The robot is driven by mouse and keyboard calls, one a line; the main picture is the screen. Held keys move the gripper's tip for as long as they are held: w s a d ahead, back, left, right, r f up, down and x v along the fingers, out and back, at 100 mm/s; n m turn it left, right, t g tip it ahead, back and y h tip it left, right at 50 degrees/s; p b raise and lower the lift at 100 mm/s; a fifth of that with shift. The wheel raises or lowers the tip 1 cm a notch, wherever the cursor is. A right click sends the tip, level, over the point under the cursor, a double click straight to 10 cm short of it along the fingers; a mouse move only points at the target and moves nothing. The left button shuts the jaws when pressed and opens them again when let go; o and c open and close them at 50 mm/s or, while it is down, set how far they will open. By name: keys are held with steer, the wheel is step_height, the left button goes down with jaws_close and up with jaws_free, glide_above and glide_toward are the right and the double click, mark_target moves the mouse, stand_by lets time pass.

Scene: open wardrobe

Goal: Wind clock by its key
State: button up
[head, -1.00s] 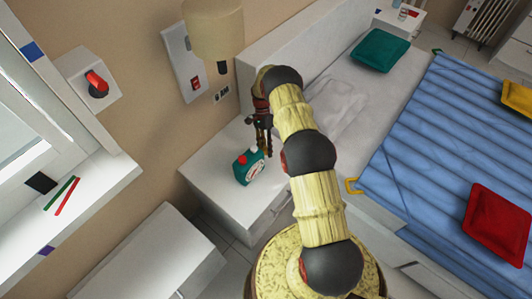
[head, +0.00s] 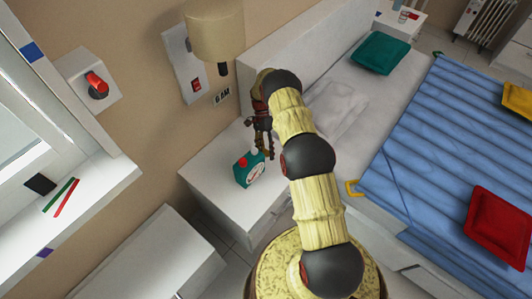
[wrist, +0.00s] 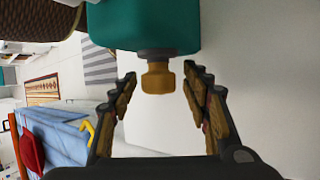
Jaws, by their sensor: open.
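The teal clock (head: 249,170) with a white face and a red piece on top stands on the white bedside table (head: 215,172). In the wrist view, part of its teal body (wrist: 150,28) is at the top. A yellow-brown key (wrist: 158,77) sticks out from it on a grey collar. My gripper (wrist: 161,84) is open, with one finger on each side of the key and visible gaps between. The key cannot be made out there.
A lamp (head: 216,30) hangs on the wall above the table, near a switch plate (head: 184,65). The bed (head: 420,160) with a blue cover lies right of my arm. A windowsill (head: 95,190) is at left. The table's near top is clear.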

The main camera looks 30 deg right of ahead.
mark_target(266, 150)
steer(key=shift+r, duration=0.1)
step_height(266, 150, up, 10)
steer(key=shift+f, duration=0.15)
stand_by(0.5)
